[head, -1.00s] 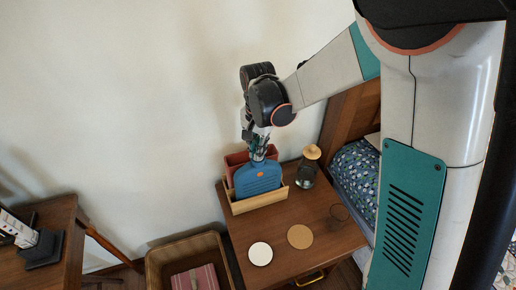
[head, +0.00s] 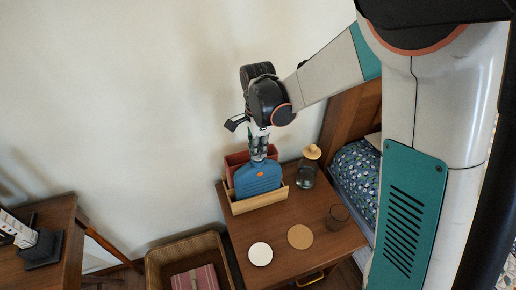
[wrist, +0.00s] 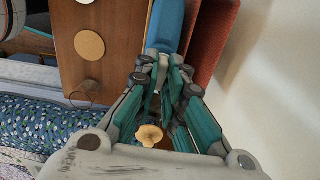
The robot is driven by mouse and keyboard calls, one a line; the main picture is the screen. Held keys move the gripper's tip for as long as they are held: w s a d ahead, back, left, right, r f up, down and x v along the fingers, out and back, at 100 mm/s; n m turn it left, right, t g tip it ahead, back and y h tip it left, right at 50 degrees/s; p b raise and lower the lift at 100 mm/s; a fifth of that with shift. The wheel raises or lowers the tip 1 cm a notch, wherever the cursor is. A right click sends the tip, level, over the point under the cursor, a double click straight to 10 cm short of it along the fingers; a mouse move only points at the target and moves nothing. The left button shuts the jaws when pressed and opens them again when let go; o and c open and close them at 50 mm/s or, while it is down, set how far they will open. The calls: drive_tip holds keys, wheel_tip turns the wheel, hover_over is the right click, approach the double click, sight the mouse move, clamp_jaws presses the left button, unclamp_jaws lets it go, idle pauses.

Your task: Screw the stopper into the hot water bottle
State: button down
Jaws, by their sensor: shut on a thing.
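The blue hot water bottle (head: 258,182) stands upright in a light wooden holder (head: 262,201) on the nightstand, neck upward. My gripper (head: 259,153) points down at the bottle's neck with its fingers closed together. The wrist view shows the gripper fingers (wrist: 166,70) shut at the top of the blue bottle (wrist: 166,22). The stopper cannot be made out; the fingers hide it and the bottle's mouth, so how deep it sits cannot be told.
A red item (head: 236,159) stands behind the bottle. On the nightstand (head: 240,222) are a glass jar with a wooden lid (head: 312,152), a drinking glass (head: 338,217), a white disc (head: 260,254) and a tan disc (head: 300,237). A wicker basket (head: 153,268) stands at lower left.

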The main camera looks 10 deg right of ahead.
drive_tip(key=m, duration=0.3)
drive_tip(key=shift+m, duration=0.4)
drive_tip(key=m, duration=0.4)
drive_tip(key=c, duration=1.6)
unclamp_jaws()
drive_tip(key=shift+o, duration=0.2)
drive_tip(key=shift+o, duration=1.3)
drive_tip(key=shift+r, duration=0.1)
